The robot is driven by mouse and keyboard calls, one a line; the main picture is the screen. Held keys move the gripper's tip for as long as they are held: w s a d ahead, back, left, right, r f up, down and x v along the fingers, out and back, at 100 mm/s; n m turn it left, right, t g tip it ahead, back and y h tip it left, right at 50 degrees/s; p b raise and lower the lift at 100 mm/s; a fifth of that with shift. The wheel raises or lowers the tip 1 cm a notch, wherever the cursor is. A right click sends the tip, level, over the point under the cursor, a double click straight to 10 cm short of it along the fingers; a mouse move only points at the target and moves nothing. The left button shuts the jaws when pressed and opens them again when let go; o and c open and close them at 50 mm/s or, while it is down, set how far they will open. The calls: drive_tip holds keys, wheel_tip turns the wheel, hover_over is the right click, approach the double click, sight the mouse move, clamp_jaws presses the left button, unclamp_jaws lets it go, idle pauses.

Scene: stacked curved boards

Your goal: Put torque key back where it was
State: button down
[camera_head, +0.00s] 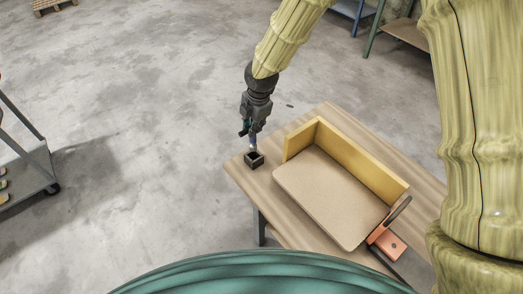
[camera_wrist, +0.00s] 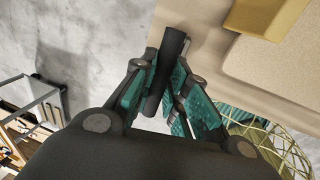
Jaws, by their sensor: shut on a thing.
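My gripper (camera_head: 250,132) points down above the near-left corner of the wooden table. It is shut on a dark, rod-like thing (camera_wrist: 165,72), which I take to be the torque key. In the wrist view it lies between the two teal finger pads, slanting up and to the right. In the head view only a small part of it shows below the fingers. A small black square holder (camera_head: 254,161) with an open top sits on the table right below. I cannot tell whether the key's lower end is inside the holder or just above it.
A yellow-walled tray (camera_head: 345,155) with a beige board (camera_head: 325,195) fills the middle of the table. An orange clamp-like tool (camera_head: 390,243) is at its lower right corner. A grey cart (camera_head: 30,172) stands on the floor at left. The floor between is clear.

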sight(254, 142)
drive_tip(key=shift+f+p, duration=0.55)
drive_tip(key=shift+f, duration=3.5)
drive_tip(key=shift+f, duration=0.15)
drive_tip(key=c, duration=1.4)
unclamp_jaws()
drive_tip(key=r, duration=0.4)
drive_tip(key=s+d+r+b, duration=0.1)
drive_tip(key=r, duration=0.3)
drive_tip(key=s+r, duration=0.1)
drive_tip(key=r, duration=0.3)
drive_tip(key=shift+d, duration=0.25)
